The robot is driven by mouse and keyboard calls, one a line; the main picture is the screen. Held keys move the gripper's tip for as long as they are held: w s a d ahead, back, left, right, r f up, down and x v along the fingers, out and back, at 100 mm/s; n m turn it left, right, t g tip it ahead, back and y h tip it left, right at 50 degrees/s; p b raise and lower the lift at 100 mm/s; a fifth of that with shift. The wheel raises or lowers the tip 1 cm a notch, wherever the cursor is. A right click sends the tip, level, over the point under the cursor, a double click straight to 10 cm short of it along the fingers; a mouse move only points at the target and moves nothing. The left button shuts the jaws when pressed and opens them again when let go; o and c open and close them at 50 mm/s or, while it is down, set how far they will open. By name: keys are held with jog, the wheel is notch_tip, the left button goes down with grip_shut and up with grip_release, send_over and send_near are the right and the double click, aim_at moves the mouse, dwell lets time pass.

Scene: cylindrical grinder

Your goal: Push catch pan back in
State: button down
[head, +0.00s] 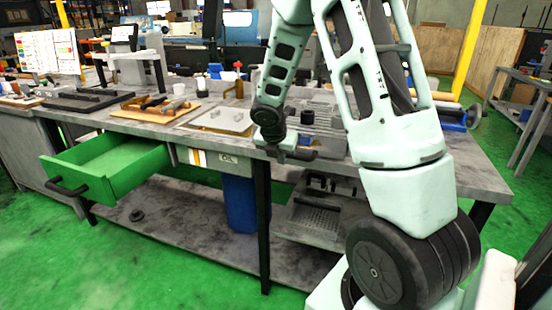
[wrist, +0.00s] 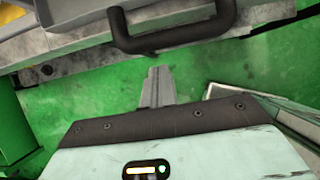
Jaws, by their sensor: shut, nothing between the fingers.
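A black bar handle (wrist: 172,42) sticks out from a grey edge at the top of the wrist view. It appears to be the catch pan's handle. In the head view a dark handle (head: 304,155) shows at the bench's front edge, beside my wrist. The pan's body is mostly hidden by my arm, and I cannot tell how far out it is. My gripper (wrist: 158,73) is shut and empty. Its fingertips sit just below the handle in the wrist view, with a small gap in the picture. I cannot tell the depth between them.
An open green drawer (head: 97,165) juts out at left. The workbench (head: 480,172) carries a cream tray (head: 222,122) and tools. Below stand a blue bin (head: 240,203) and a dark perforated tray (head: 322,212). Green floor (head: 185,272) in front is clear.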

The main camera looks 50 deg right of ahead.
jog(key=shift+w+d+r, duration=0.1)
jog(key=shift+w+d, duration=0.15)
jog(key=shift+d, duration=0.3)
jog(key=d+p, duration=0.1)
jog(key=w+d+p, duration=0.1)
jog(key=d+p, duration=0.1)
jog(key=shift+w+d+r, duration=0.2)
jog(key=shift+w+d, duration=0.1)
jog(key=shift+w+d+f, duration=0.1)
jog(key=shift+d+f, duration=0.05)
jog(key=shift+d, duration=0.3)
